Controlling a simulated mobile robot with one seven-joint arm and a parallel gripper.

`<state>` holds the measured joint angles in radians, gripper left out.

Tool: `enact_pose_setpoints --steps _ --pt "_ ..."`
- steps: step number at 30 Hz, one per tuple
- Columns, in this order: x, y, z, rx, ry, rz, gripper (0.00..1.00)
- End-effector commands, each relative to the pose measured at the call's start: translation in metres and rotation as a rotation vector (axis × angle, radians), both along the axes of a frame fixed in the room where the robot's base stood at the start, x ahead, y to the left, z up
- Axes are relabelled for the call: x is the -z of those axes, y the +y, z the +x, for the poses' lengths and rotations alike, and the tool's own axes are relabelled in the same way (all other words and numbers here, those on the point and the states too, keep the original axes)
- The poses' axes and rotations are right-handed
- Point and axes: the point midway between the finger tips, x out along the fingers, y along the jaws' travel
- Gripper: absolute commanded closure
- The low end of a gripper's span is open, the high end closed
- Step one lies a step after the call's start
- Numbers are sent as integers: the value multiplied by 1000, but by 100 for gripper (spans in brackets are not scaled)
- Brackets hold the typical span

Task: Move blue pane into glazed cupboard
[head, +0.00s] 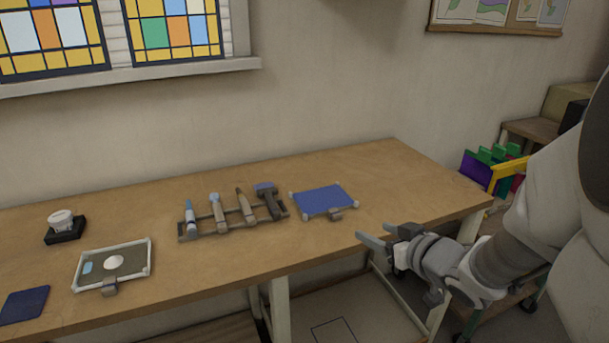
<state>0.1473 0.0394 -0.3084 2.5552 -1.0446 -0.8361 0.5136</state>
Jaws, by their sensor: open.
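A blue pane (324,200) lies flat on the wooden table right of the tool rack. It has pale corner pieces and a grey clip at its front edge. My gripper (373,235) is open and empty, apart from the pane. It is beyond the table's front edge, to the right of and in front of the pane, with its fingers pointing left. I cannot make out a glazed cupboard in the head view.
The table (400,180) is clear behind the pane. A rack of tools (230,226) stands left of it. Farther left are a white-framed tray (135,268), a dark blue square (24,305) and a black holder (66,232). Coloured panels (490,168) stand beyond the table's right end.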

Motion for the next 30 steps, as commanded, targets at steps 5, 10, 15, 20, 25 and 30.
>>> enact_pose_setpoints --steps 5,10,15,20,25,30 --pt "2 3 4 -10 2 8 32" --pt "6 7 16 -8 4 8 32" --pt "23 16 41 -11 0 5 32" --pt "36 25 72 -10 0 4 32" --pt "46 33 97 -8 0 4 32" --pt "49 36 107 -7 -1 4 32"
